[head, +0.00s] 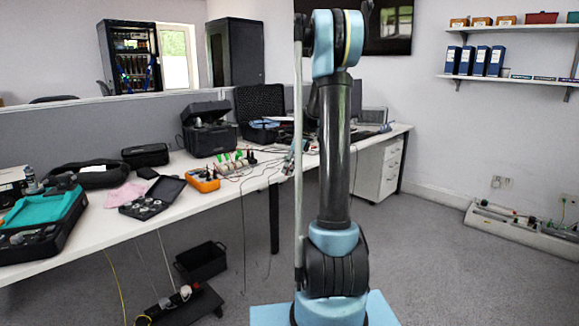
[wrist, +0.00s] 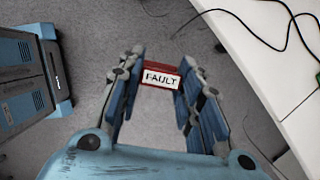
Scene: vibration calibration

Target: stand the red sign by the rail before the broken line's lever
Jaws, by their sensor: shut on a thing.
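The red sign (wrist: 161,76) has a white face reading FAULT. In the wrist view it sits between the fingertips of my gripper (wrist: 160,78), which is shut on it. Grey floor shows below and around it, beside the white table edge. On the table in the head view, a small pale rail (head: 234,167) carries several upright levers with green, red or dark parts. They are too small to tell which line is broken. My arm stands in front of the table's right part, and I cannot clearly make out the gripper or sign there.
The white table (head: 110,238) also holds an orange meter (head: 203,180), a black case of round parts (head: 152,197), a teal-lined case (head: 42,222) and a large black case (head: 208,128). Cables trail over the table's edge.

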